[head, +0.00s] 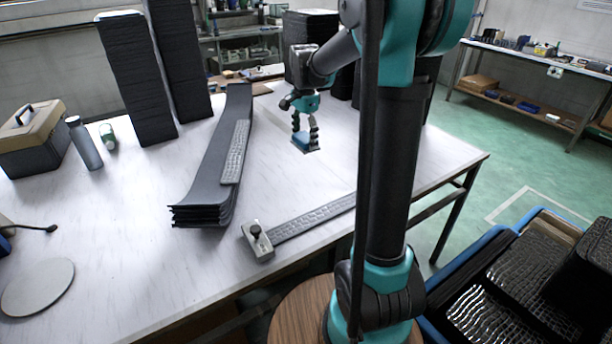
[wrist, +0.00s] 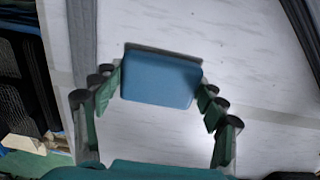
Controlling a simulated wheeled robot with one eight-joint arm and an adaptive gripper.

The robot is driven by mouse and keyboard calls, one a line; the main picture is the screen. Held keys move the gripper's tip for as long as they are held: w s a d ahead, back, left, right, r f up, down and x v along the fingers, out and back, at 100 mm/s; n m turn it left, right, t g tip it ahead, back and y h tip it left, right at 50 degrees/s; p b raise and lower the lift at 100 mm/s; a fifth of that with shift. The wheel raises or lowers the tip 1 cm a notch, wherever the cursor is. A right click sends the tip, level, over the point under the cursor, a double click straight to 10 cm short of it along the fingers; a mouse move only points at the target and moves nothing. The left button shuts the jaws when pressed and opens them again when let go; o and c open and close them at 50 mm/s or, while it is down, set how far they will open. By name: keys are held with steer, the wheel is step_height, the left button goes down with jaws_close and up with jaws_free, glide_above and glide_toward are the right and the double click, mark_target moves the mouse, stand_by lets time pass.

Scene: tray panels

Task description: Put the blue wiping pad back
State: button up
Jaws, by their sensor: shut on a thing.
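The blue wiping pad (wrist: 160,80) is between the two fingers of my gripper (wrist: 160,90) in the wrist view. My gripper is shut on it, with one finger at each side edge. In the head view, my gripper (head: 305,145) points down over the white table, with the blue pad (head: 303,141) at its fingertips. The pad has a thin dark layer along one edge. I cannot tell whether the pad touches the table or hangs just above it.
A stack of long dark panels (head: 205,165) lies left of my gripper, with a grey ruled strip (head: 235,152) on it. A clamp (head: 257,241) with a long ruled bar (head: 315,215) lies in front. Tall black stacks (head: 137,75) stand behind. White table (head: 130,240) is clear nearby.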

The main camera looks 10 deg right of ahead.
mark_target(305, 182)
step_height(305, 182, down, 15)
steer(key=shift+r, duration=0.2)
steer(key=shift+f, duration=0.1)
steer(key=o, duration=1)
